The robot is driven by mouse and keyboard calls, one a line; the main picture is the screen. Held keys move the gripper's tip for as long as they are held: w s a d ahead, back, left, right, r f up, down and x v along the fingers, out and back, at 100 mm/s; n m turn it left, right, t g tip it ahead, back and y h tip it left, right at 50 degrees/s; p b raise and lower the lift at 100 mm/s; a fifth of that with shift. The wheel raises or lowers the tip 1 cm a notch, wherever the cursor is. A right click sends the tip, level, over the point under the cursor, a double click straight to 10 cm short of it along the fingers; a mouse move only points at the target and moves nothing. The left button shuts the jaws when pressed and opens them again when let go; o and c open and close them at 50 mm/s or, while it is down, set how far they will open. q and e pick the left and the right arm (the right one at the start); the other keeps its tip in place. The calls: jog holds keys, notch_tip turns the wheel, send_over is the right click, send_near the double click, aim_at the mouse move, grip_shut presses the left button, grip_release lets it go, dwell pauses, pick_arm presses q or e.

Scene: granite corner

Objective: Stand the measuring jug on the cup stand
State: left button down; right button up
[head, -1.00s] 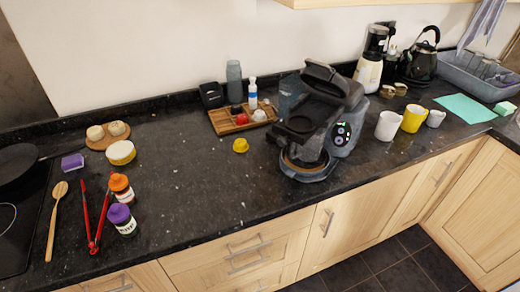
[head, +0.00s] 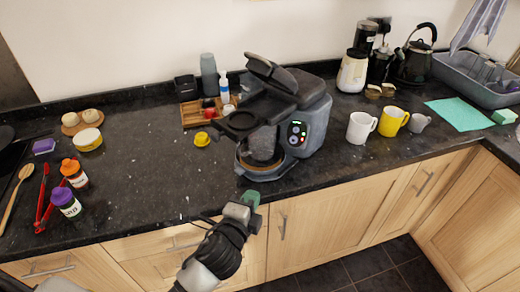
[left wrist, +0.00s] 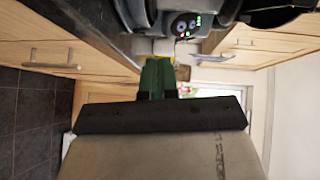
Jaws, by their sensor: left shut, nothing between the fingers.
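The cup stand (head: 262,165) is the round, brown-rimmed base at the front of the dark coffee machine (head: 305,115). I cannot make out a separate vessel on it. My left gripper (head: 250,198) is shut and empty near the counter's front edge, just in front of the cup stand. Its green fingers also show in the left wrist view (left wrist: 157,78), pressed together. My right gripper is not in view.
A white mug (head: 360,127) and a yellow mug (head: 393,120) stand between the machine and the grey cup. A teal mat (head: 460,113) lies to the right. A yellow knob-like item (head: 201,139) lies left of the machine. Counter between the machine and the white mug is clear.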

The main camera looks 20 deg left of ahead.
pick_arm(q)
notch_tip(320, 180, up, 5)
jog(key=t, duration=0.1)
jog(key=p, duration=0.3)
send_near(259, 142)
jog(key=w+d, duration=0.5)
jog(key=w+a, duration=0.2)
jog(key=shift+a+m+p, duration=0.3)
jog(key=shift+m+p, duration=0.05)
jog(key=shift+m, duration=0.05)
jog(key=shift+w+a, duration=0.1)
jog(key=shift+a, duration=0.05)
jog(key=shift+w, duration=0.1)
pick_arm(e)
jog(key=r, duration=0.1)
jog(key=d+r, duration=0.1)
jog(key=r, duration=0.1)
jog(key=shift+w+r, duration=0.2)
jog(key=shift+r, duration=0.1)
pick_arm(q)
jog(key=shift+w+a+f, duration=0.1)
jog(key=shift+w+a, duration=0.65)
jog(key=shift+w, duration=0.1)
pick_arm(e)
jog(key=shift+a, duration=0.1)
pick_arm(q)
jog(key=shift+s, duration=0.1)
